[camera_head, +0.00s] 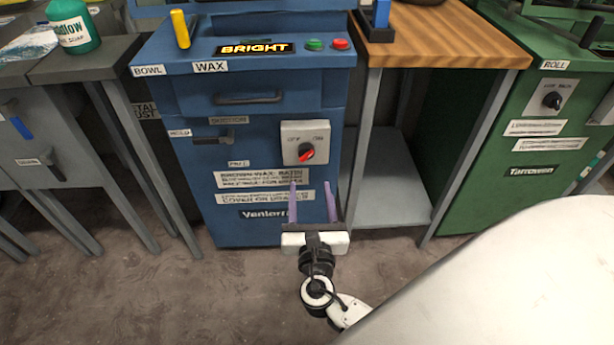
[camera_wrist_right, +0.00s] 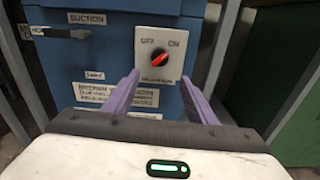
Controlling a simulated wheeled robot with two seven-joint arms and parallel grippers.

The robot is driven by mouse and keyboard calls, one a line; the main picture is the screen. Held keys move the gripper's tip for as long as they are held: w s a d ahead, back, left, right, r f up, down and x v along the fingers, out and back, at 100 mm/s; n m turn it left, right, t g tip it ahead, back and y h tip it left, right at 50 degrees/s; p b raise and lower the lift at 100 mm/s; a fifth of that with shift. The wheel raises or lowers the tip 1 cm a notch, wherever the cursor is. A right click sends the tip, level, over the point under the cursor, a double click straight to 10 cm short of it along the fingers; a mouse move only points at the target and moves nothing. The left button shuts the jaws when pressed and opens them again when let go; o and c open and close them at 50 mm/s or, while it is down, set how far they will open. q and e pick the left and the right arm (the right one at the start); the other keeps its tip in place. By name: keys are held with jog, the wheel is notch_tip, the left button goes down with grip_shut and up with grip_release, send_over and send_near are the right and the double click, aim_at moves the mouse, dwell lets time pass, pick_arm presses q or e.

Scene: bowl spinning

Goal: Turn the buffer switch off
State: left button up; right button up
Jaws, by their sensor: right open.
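The switch is a grey square plate (camera_head: 305,143) with a red knob (camera_head: 307,151) on the front of the blue machine. The plate is marked OFF at left and ON at right; the small word below the knob is not clearly legible. In the right wrist view the red knob (camera_wrist_right: 159,57) lies tilted, its upper end towards ON. My right gripper (camera_head: 312,188) is open and empty, its two purple fingers pointing at the machine just below the plate. In the wrist view the fingertips (camera_wrist_right: 159,77) stand apart below the knob, not touching it. My left gripper is out of view.
The blue machine (camera_head: 190,100) has a drawer handle (camera_head: 248,98), a suction lever (camera_head: 215,137) and green and red buttons on top. A wooden-topped table (camera_head: 450,40) stands right of it. A green machine (camera_head: 500,150) has another OFF/ON-type knob (camera_head: 552,100). A white surface (camera_head: 520,280) fills the lower right.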

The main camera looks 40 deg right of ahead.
aim_at(307, 158)
jog(key=shift+h, duration=0.3)
jog(key=x, duration=0.3)
jog(key=b+x, duration=0.1)
jog(key=x, duration=0.6)
jog(key=shift+w+r, duration=0.35)
jog(key=shift+n, duration=0.3)
jog(key=c, duration=1.1)
